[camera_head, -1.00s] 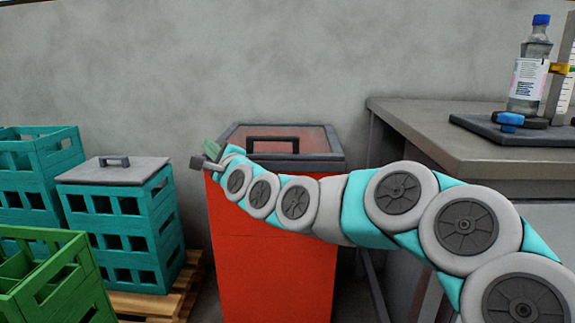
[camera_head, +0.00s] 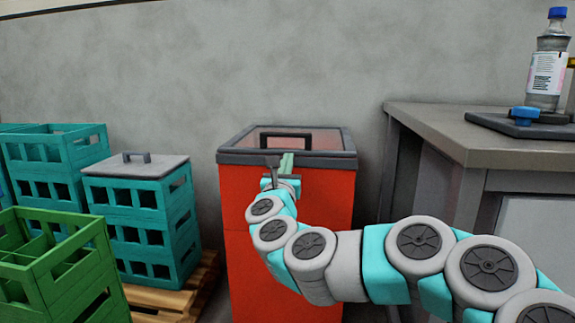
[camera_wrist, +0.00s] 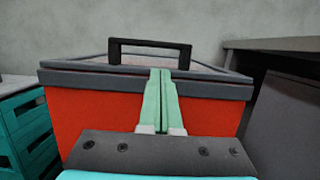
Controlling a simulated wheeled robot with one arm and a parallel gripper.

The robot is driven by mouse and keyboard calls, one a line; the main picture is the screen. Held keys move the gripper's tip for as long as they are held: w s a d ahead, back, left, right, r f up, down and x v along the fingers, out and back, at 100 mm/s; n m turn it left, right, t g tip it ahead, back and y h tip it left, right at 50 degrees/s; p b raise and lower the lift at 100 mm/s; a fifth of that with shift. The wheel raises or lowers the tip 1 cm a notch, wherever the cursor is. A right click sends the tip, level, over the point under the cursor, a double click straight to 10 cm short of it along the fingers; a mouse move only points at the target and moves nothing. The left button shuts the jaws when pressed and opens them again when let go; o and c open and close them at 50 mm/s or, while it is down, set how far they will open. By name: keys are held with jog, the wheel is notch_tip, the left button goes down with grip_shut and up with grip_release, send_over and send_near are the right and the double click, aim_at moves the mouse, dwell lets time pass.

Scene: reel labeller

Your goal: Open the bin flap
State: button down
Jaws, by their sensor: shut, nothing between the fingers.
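The red bin (camera_head: 325,215) stands against the wall, with a grey rim and a reddish flap (camera_head: 325,143) on top that lies closed. A dark bar handle (camera_head: 285,136) stands up from the flap. The wrist view shows the bin front (camera_wrist: 90,115) and the handle (camera_wrist: 150,46) straight ahead. My gripper (camera_head: 286,162) is at the front edge of the bin, below and in front of the handle. Its green fingers (camera_wrist: 160,85) are shut together with nothing between them. They look apart from the handle. Whether they touch the rim, I cannot tell.
Teal crates with a grey lid (camera_head: 136,165) stand on a wooden pallet (camera_head: 175,295) left of the bin. A green crate (camera_head: 60,270) is at the front left. A grey bench (camera_head: 450,130) with a bottle (camera_head: 547,70) is on the right.

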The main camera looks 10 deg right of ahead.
aim_at(291, 148)
jog(key=x, duration=0.6)
jog(key=shift+w+d, duration=0.1)
jog(key=shift+w, duration=0.3)
jog(key=shift+w+r, duration=0.1)
jog(key=shift+r, duration=0.15)
